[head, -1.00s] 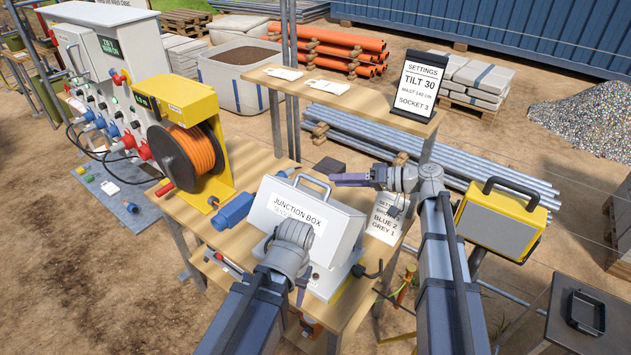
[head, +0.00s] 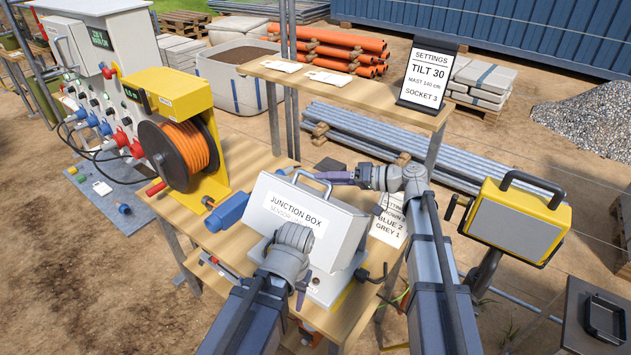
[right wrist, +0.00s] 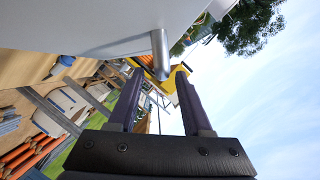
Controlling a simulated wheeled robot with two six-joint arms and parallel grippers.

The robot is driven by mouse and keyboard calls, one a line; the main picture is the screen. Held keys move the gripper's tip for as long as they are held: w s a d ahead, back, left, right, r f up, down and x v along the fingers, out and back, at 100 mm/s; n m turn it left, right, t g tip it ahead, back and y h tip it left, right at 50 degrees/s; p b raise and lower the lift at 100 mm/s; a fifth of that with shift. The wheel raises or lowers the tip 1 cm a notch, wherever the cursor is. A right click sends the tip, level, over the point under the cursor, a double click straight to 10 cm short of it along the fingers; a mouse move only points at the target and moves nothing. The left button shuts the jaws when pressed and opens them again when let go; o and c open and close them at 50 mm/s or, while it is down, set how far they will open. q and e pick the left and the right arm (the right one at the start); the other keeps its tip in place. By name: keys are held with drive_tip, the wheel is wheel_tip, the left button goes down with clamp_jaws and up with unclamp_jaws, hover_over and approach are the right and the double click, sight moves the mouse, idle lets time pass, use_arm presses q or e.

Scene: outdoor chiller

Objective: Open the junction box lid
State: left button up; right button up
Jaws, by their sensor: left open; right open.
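The junction box (head: 335,245) stands on the wooden table, with a white label on its front and a grey bar handle (head: 325,181) on top of its lid. The lid looks down. My right gripper (head: 290,171) is open at the handle, its fingers reaching across it from the right. In the right wrist view the handle (right wrist: 160,55) shows between the two spread fingertips (right wrist: 159,75); I cannot tell if they touch it. My left gripper (head: 301,294) is open in front of the box, partly hidden by its own wrist.
A yellow reel with orange cable (head: 183,152) and a blue connector (head: 229,211) are left of the box. A settings sign (head: 427,74) stands on the raised shelf (head: 345,92) behind. A wiring card (head: 390,222) and a yellow-framed floodlight (head: 515,222) are to the right.

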drive_tip(key=shift+b+x, duration=0.3)
drive_tip(key=shift+x, duration=1.5)
drive_tip(key=shift+c, duration=0.3)
clamp_jaws()
